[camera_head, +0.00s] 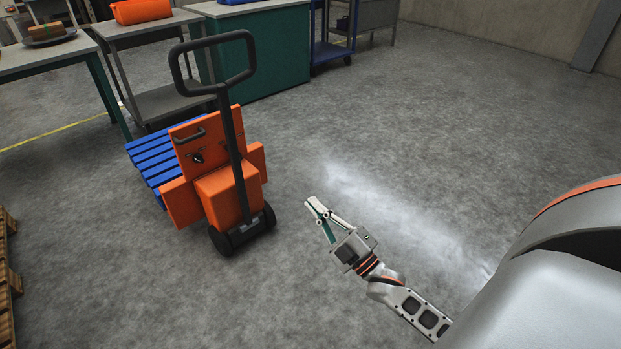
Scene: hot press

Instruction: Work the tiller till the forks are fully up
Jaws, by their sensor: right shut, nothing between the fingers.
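An orange pallet truck (222,190) stands on the concrete floor left of centre. Its dark tiller (236,155) rises from the base to a closed loop handle (250,62) at the top and leans slightly to the left. A blue slatted pallet (158,160) lies behind the truck's body; the forks are hidden, so their height cannot be told. My right gripper (316,208) is shut and empty, out over the floor to the right of the truck's wheels, apart from truck and tiller. My left gripper is not in view.
Behind the truck stand a grey cart (160,98) with an orange bundle (141,11), a green-sided bench (262,62) and a blue trolley (331,50). A worktable (50,58) is at the upper left. A wooden pallet edge (8,262) shows at far left. The floor at right is clear.

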